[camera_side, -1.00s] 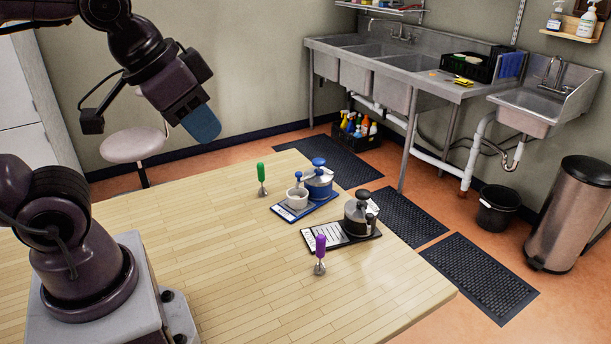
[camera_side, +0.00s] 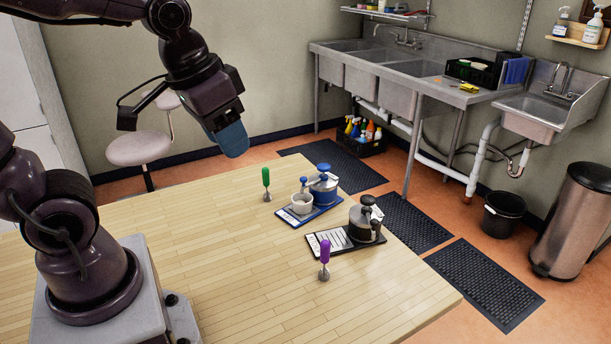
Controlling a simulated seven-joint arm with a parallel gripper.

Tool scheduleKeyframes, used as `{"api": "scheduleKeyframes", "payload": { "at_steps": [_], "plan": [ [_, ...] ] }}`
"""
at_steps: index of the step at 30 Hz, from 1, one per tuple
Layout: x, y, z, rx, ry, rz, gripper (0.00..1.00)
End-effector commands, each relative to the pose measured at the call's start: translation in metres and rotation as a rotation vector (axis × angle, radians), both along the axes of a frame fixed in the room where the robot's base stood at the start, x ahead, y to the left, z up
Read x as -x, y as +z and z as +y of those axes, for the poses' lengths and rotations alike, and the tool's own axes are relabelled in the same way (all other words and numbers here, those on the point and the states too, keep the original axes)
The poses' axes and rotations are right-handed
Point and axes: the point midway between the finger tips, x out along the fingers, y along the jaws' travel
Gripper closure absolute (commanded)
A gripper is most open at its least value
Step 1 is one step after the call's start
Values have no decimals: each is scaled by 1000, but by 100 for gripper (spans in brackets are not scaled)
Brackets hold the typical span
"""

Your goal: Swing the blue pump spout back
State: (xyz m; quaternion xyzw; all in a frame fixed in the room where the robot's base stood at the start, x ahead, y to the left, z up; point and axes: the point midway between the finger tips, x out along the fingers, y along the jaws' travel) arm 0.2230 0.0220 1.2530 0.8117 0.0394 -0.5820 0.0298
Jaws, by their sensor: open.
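The blue pump (camera_side: 325,190), a squat metal body with a blue knob on top, stands on a blue tray (camera_side: 320,214) on the table's far right part. A white cup (camera_side: 302,204) stands on the same tray, left of the pump. A small blue-topped piece (camera_side: 303,183) rises at the cup's back edge. The spout itself is too small to make out. My gripper (camera_side: 233,143) is open and empty, high above the table, left of the pump and well apart from it. Its blue fingers point down.
A dark pump (camera_side: 363,222) stands on a black tray (camera_side: 325,245) in front of the blue one. A green-handled tool (camera_side: 266,183) and a purple-handled tool (camera_side: 324,258) stand upright on the wooden table (camera_side: 240,270). The table's left and middle are clear.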

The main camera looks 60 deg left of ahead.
Motion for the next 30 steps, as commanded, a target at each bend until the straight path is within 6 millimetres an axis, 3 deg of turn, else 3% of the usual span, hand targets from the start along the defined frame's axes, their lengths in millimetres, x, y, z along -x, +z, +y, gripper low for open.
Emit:
{"api": "scheduleKeyframes", "payload": {
  "at_steps": [8,15,22,25,27,30],
  "plan": [
    [-87,-25,58,64,269,186,54],
    [-156,-75,125,127,589,295,54],
    [-205,-125,182,175,911,332,54],
    [-223,-124,193,192,1020,303,54],
    [-232,-110,197,205,1087,265,54],
    [-231,-110,196,216,1153,270,54]
  ]
}}
